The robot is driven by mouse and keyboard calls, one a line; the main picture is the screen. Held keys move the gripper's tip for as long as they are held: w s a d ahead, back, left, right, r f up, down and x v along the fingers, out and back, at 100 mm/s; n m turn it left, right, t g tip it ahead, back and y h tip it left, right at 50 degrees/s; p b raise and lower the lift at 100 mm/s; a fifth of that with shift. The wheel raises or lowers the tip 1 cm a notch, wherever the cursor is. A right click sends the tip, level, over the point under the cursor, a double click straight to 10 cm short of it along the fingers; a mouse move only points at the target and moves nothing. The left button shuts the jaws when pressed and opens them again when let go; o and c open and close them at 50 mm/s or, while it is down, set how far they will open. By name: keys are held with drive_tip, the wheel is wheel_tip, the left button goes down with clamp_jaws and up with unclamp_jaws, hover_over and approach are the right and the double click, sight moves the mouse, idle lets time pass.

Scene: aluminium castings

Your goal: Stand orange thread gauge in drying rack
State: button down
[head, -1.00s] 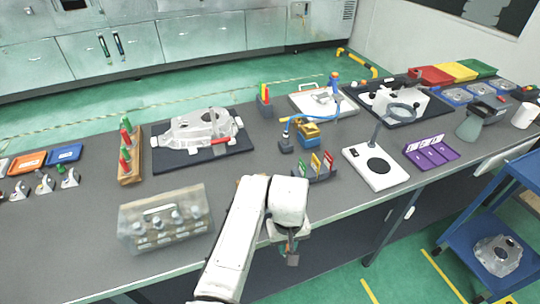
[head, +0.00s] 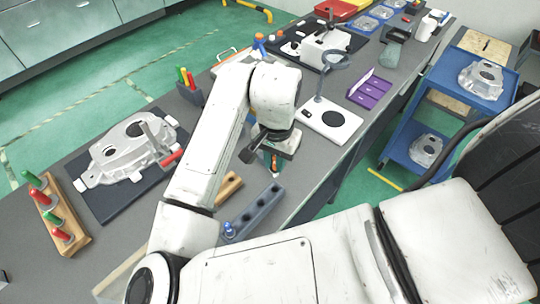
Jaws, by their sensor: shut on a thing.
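My gripper (head: 272,165) points down in the middle of the head view, above the bench. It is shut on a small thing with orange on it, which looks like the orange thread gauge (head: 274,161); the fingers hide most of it. Below it lies a long grey rack (head: 262,208) with several openings along its top, likely the drying rack. A blue-topped piece (head: 229,229) stands at the rack's near left end. The held thing is above the rack and looks apart from it.
A wooden strip (head: 229,187) lies left of the grey rack, partly behind my arm. A wooden block (head: 68,240) with red and green handled pieces stands at far left. A casting (head: 125,155) lies on a dark mat. A white stand (head: 330,122) and purple holder (head: 370,90) are at right.

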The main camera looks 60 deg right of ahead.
sight(275, 176)
drive_tip(key=shift+w+a+f, duration=0.1)
drive_tip(key=shift+f, duration=0.05)
drive_tip(key=shift+f+b, duration=2.3)
drive_tip(key=shift+f, duration=0.5)
drive_tip(key=shift+f+b, duration=1.3)
drive_tip(key=shift+f, duration=0.55)
drive_tip(key=c, duration=1)
unclamp_jaws()
drive_tip(key=shift+r, duration=0.1)
wheel_tip(275, 176, up, 11)
drive_tip(key=shift+f, duration=0.2)
